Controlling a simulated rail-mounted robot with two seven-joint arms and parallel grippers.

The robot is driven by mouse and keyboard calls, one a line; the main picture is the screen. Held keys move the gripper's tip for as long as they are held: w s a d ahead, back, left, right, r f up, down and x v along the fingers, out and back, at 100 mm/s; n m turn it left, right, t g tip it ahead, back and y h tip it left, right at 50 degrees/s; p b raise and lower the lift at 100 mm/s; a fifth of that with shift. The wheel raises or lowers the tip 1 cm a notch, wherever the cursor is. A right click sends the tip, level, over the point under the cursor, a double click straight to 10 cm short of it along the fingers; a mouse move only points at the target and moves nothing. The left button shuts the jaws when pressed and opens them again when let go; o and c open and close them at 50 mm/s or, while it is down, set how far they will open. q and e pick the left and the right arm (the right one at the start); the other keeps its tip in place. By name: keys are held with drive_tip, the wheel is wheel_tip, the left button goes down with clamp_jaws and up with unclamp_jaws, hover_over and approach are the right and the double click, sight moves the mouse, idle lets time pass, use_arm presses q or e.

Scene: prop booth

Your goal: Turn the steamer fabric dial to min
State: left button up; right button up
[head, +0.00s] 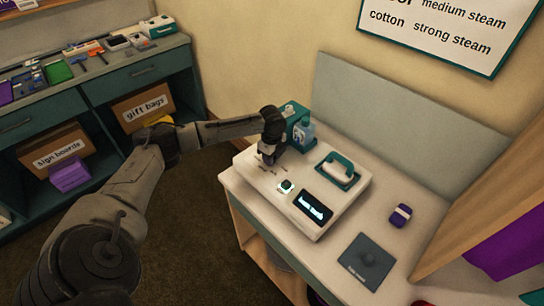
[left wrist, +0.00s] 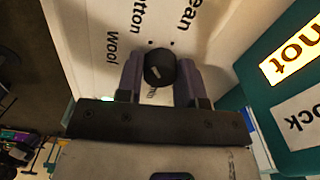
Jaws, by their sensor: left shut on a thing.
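The white steamer base (head: 322,222) stands on the counter. My left gripper (head: 267,158) points down at its left end. In the left wrist view the round black fabric dial (left wrist: 160,68) sits between the two fingers of my left gripper (left wrist: 160,82), which are shut on it. The dial has a short pale mark on its face. Printed words around it include "Wool", "cotton" and "ean"; a word below is partly hidden by the dial and fingers, so I cannot read it fully. My right gripper is in neither view.
A teal-handled steamer head (head: 340,171) rests on the base, near a lit display (head: 313,206) and a small lit knob (head: 286,186). A teal bottle unit (head: 300,131) stands behind the gripper. A grey pad (head: 367,261) and purple item (head: 400,215) lie to the right.

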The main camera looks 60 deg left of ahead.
use_arm(q)
drive_tip(key=shift+r+p, duration=0.2)
drive_tip(key=shift+p, duration=0.3)
drive_tip(key=n+p, duration=0.1)
drive_tip(key=p, duration=0.1)
drive_tip(key=n+p, duration=0.1)
drive_tip(key=p, duration=0.2)
drive_tip(key=n+p, duration=0.1)
drive_tip(key=p, duration=0.1)
drive_tip(key=shift+r+n, duration=0.25)
drive_tip(key=shift+n, duration=0.15)
drive_tip(key=n+p, duration=0.7)
drive_tip(key=p, duration=0.2)
drive_tip(key=shift+f, duration=0.15)
drive_tip(key=shift+n+p, duration=0.4)
drive_tip(key=shift+n, duration=0.2)
drive_tip(key=n+p, duration=0.3)
drive_tip(key=n, duration=0.1)
drive_tip(key=shift+n, duration=0.3)
drive_tip(key=n+p, duration=0.2)
drive_tip(key=n, duration=0.2)
drive_tip(key=shift+f+p, duration=0.1)
drive_tip(key=shift+p, duration=0.25)
drive_tip(key=n+p, duration=0.1)
drive_tip(key=n, duration=0.4)
drive_tip(key=shift+f, duration=0.1)
drive_tip(key=shift+n+p, duration=0.65)
drive_tip(key=shift+n, duration=1.65)
